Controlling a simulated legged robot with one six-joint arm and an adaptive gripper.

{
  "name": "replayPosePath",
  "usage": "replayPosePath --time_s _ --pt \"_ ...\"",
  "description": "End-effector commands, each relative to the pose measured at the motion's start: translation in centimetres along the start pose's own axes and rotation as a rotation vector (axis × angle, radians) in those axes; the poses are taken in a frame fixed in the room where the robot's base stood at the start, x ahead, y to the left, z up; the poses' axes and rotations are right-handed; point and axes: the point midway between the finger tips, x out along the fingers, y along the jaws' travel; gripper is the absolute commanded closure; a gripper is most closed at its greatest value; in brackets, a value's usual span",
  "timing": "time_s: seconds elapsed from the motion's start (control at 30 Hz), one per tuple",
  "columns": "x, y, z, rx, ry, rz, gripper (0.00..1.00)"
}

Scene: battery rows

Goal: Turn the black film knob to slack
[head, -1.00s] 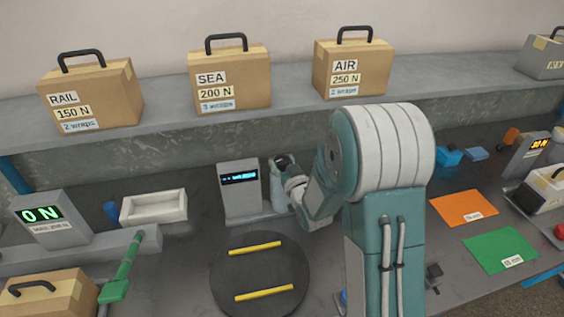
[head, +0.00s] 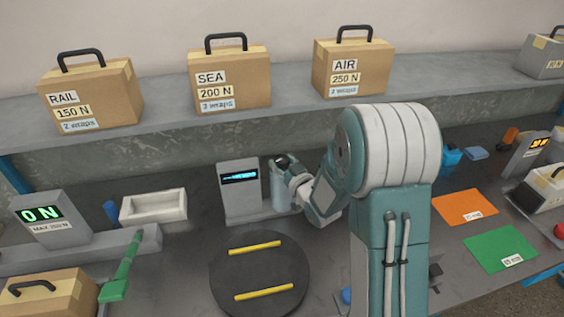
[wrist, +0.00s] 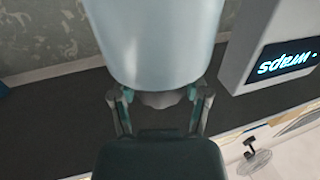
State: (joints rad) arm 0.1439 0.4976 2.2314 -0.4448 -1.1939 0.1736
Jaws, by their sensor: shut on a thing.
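The film roll (head: 278,190) is a pale blue-grey upright cylinder beside the display post, left of my arm in the head view. The black film knob (head: 283,160) sits at its top, partly covered by my gripper (head: 288,168). In the wrist view the pale roll (wrist: 155,40) fills the upper middle. My gripper (wrist: 160,100) has its two fingers on either side of a dark grey round piece at the roll's end, which I take as the knob. The fingers are shut on it. The knob's pointer or marks cannot be read.
The display post (head: 239,190) stands close left of the roll, its blue text too small to read. A dark turntable (head: 260,268) with yellow bars lies in front. A white tray (head: 153,207) is farther left. Boxes, including SEA (head: 230,82), stand on the shelf behind.

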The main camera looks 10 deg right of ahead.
Motion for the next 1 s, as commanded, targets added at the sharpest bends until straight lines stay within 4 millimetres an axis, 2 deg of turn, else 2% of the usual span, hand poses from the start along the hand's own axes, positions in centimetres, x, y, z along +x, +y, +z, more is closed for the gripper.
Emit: replayPosePath --time_s 1.0 --pt "0.17 0.20 0.01 -0.002 0.000 -0.888 0.87"
